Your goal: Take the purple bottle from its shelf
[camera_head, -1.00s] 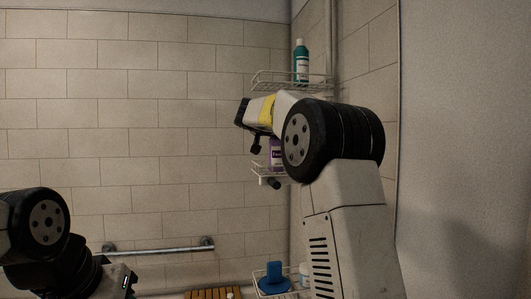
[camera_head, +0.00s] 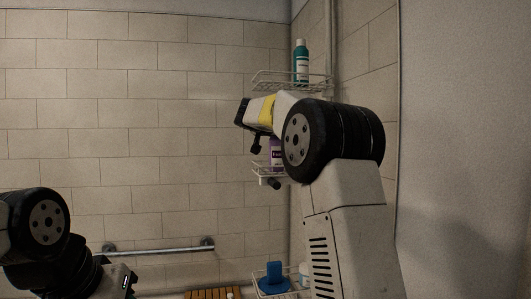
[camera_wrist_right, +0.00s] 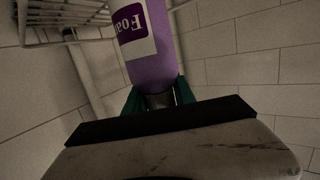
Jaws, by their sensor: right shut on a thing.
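The purple bottle (camera_head: 276,154) with a white label is at the middle corner shelf (camera_head: 258,169) in the head view, partly behind my right arm. In the right wrist view the bottle (camera_wrist_right: 158,66) fills the upper middle, its label lettering upside down. My right gripper (camera_wrist_right: 158,98) has its green fingers on both sides of the bottle's narrow neck end and is shut on it. I cannot tell whether the bottle's base touches the shelf. My left arm is at the lower left of the head view; its fingers are out of frame.
A teal bottle (camera_head: 301,62) stands on the upper wire shelf (camera_head: 266,83). A lower shelf holds a blue object (camera_head: 273,279) and a pale container (camera_head: 304,274). A metal grab bar (camera_head: 160,248) is on the tiled wall. A wooden slatted piece (camera_head: 205,295) lies below.

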